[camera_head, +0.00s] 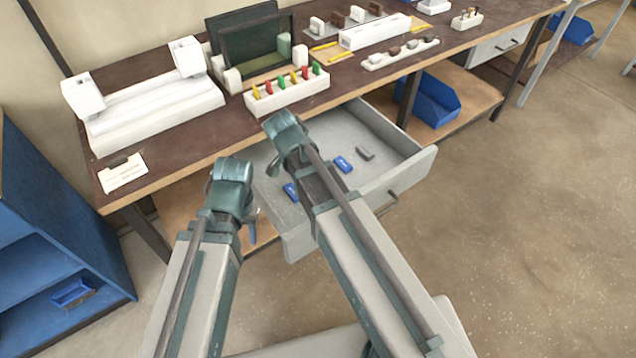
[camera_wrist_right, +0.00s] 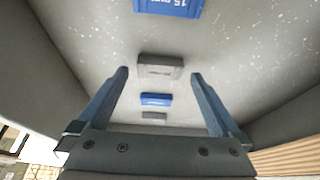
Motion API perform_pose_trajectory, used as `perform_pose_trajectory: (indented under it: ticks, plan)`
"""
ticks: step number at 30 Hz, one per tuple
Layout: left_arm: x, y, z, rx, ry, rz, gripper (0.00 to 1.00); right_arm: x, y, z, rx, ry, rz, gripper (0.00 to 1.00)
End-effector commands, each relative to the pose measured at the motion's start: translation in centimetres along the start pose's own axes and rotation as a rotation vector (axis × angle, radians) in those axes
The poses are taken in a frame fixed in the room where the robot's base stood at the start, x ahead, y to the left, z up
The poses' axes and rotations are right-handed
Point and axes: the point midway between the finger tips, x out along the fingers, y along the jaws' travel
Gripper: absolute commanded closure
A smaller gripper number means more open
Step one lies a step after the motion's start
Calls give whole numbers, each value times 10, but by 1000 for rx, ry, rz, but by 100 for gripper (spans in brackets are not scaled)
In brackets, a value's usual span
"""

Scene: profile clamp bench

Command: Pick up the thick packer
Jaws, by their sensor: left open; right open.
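Blue and grey packers lie in the open drawer (camera_head: 405,155). In the right wrist view a blue packer (camera_wrist_right: 168,8), cut off at the top edge, bears a label that seems to read 15. Below it lie a grey packer (camera_wrist_right: 160,68), a smaller-looking blue one (camera_wrist_right: 156,99) and a grey one (camera_wrist_right: 154,116). I cannot tell for sure which is the thick packer. My right gripper (camera_wrist_right: 160,76) is open and empty above the drawer floor, its fingers appearing either side of the grey packer. My left gripper (camera_head: 251,226) is open by the drawer's left side, partly hidden by its arm.
The bench (camera_head: 185,143) above the drawer carries a white clamp fixture (camera_head: 155,104) and a white rack (camera_head: 288,97) with coloured pieces. The drawer walls stand around the packers. A blue bin (camera_head: 432,102) sits on the lower shelf. Open floor lies to the right.

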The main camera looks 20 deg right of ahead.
Motion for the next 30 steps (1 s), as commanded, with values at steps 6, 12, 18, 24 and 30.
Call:
perform_pose_trajectory:
  ticks: [6,12,18,24,30]
  plan:
    - [14,1,-1,0,0,0,55,15,0,0,0,2,-1,0]
    - [13,1,-1,0,0,0,55,14,0,0,-1,2,-1,9]
    - [13,1,-1,0,0,0,55,14,0,0,-1,2,-1,45]
    - [13,1,-1,0,0,0,55,14,0,0,-1,2,-1,78]
    - [12,1,-1,0,0,0,55,13,0,0,0,2,-1,78]
